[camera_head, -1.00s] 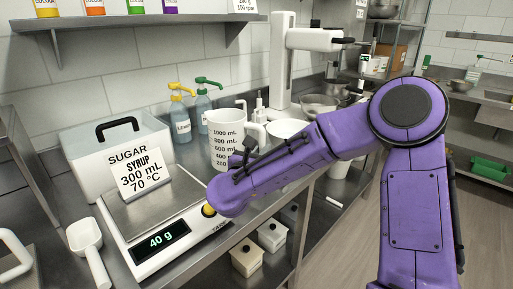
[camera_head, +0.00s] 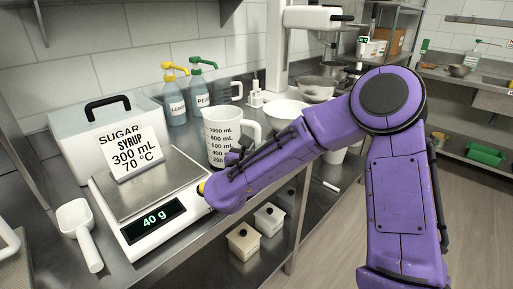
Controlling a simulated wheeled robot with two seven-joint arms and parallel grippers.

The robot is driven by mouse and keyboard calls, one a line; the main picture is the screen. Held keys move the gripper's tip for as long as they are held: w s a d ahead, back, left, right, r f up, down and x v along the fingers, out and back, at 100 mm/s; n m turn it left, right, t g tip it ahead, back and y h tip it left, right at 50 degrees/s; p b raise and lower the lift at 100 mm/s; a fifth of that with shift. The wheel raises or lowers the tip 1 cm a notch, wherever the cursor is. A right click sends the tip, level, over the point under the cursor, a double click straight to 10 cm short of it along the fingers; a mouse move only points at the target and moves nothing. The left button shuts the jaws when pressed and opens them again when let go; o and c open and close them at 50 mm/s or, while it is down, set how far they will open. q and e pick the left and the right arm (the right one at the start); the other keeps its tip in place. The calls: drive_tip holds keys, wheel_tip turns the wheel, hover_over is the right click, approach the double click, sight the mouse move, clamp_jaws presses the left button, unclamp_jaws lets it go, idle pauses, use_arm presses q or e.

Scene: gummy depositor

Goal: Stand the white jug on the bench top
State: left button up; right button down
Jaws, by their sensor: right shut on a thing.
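The white jug (camera_head: 219,137), printed with black mL marks, is upright over the bench top (camera_head: 185,151), behind and right of the scale. Its handle is on its right side. My right gripper (camera_head: 238,154) is at the jug's lower right, shut on it; the fingertips are partly hidden by my own wrist. I cannot tell whether the jug's base touches the bench. My left gripper is out of view.
Pump bottles (camera_head: 175,102) and a clear jug (camera_head: 236,91) stand behind the white jug. A white bowl (camera_head: 285,113) is to its right. A scoop (camera_head: 76,222) lies at left.

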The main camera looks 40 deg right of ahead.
drive_tip(key=shift+f+b, duration=0.45)
drive_tip(key=c, duration=1)
unclamp_jaws()
drive_tip(key=shift+o, duration=0.2)
